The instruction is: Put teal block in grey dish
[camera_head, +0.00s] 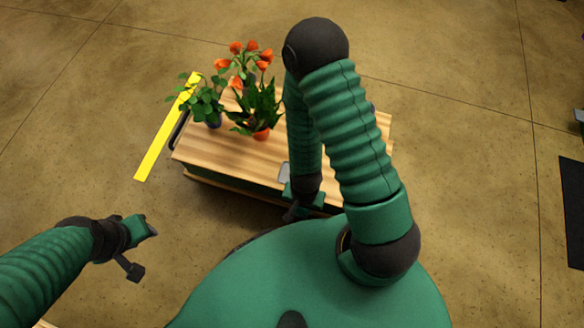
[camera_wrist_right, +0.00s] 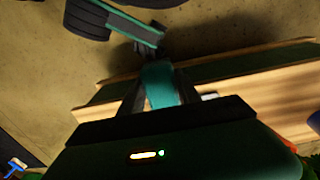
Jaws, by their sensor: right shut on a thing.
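The teal block (camera_wrist_right: 160,84) is between the dark fingers of my right gripper (camera_wrist_right: 158,90) in the right wrist view. The gripper is shut on it. In the head view my right gripper (camera_head: 294,212) is at the near edge of the wooden table, and the block cannot be made out there. A small grey piece (camera_head: 284,172) on the table just beyond it may be the grey dish, largely hidden by my arm. A pale patch (camera_wrist_right: 209,96) beside the block in the wrist view may be the same thing. My left gripper (camera_head: 143,250) is open and empty, left of the table.
The wooden table (camera_head: 215,147) bears a leafy plant (camera_head: 204,104), a spiky plant in an orange pot (camera_head: 261,134) and orange flowers (camera_head: 251,47) at its far left. A yellow strip (camera_head: 160,142) lies left of the table. My right arm covers the table's right part.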

